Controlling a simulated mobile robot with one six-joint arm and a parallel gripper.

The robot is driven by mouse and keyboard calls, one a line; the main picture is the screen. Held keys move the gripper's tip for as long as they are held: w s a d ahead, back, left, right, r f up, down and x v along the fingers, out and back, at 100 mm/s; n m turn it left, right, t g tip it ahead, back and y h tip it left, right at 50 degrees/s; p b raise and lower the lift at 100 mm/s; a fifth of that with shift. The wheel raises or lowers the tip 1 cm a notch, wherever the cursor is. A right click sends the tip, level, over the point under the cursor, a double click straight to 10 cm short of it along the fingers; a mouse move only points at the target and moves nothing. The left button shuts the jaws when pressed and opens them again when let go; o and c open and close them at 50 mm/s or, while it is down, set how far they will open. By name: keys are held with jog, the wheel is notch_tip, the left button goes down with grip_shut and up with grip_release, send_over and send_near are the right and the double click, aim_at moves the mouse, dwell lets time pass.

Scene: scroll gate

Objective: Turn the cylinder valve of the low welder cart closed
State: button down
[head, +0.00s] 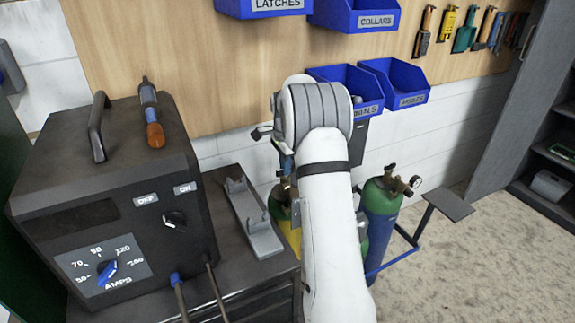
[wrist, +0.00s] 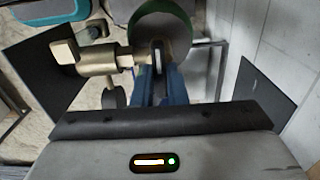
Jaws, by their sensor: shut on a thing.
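In the wrist view, a brass cylinder valve (wrist: 98,60) sits by the rounded green top of a cylinder (wrist: 178,18). My gripper (wrist: 158,72) has its blue fingers shut on the narrow end of the valve, at its handle. The fingers partly hide this handle, so its turn angle cannot be told. A blue cylinder with a green top (head: 381,205) and a gauge (head: 415,182) shows right of the arm. A green and yellow cylinder (head: 283,212) shows left of it, partly hidden.
A dark welder (head: 110,200) with knobs stands on a cabinet at the left, next to a grey bracket (head: 250,220). Blue bins (head: 395,80) and tools hang on the wooden board behind. A blue cart rail with a dark plate (head: 449,203) stands right. Floor is clear at the right.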

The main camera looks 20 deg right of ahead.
jog(key=shift+w+d+r, duration=0.1)
jog(key=shift+w+r, duration=0.05)
jog(key=shift+r, duration=0.05)
jog(key=c, duration=1.5)
grip_release()
jog(key=shift+f, duration=0.15)
jog(key=shift+o, duration=0.2)
notch_tip(320, 180, up, 6)
jog(key=shift+r+b, duration=0.25)
jog(key=shift+b, duration=0.2)
jog(key=shift+r, duration=0.65)
